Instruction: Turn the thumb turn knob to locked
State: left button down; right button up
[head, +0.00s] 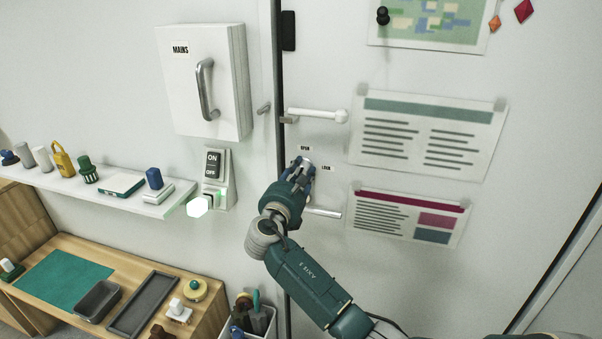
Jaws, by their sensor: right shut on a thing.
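The thumb turn knob (308,162) is on the white door near its left edge, mostly hidden by my right gripper. Small labels reading OPEN (305,148) and what looks like LOCK (327,168) sit above it and to its right. My right gripper (302,168) comes up from the lower right and is shut on the knob. The knob's exact angle is hidden by the fingers. My left gripper does not show.
A white lever handle (318,115) is above the knob, and another bar (323,212) is below it. A MAINS box (203,82), an ON/OFF switch (213,165) and a shelf (100,192) with small items are to the left. Papers hang on the door at right.

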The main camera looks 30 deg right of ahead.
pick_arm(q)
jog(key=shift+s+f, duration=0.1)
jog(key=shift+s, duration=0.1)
pick_arm(e)
jog(key=shift+s+f, duration=0.1)
jog(key=shift+f, duration=0.3)
jog(key=shift+m, duration=0.3)
jog(key=shift+a+f+m+b, duration=0.1)
jog(key=shift+m+b, duration=0.25)
jog(key=shift+m, duration=0.25)
jog(key=m+b, duration=0.2)
jog(key=m, duration=0.2)
jog(key=m+b, duration=0.3)
jog(key=m, duration=0.3)
jog(key=shift+a, duration=0.1)
jog(key=shift+r+m+b, duration=0.2)
jog(key=shift+m+b, duration=0.4)
jog(key=shift+m, duration=0.2)
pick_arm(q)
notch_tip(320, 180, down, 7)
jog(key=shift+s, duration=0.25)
pick_arm(e)
jog(key=shift+r+m, duration=0.1)
jog(key=shift+m, duration=0.2)
jog(key=shift+w+r, duration=0.1)
jog(key=shift+w, duration=0.1)
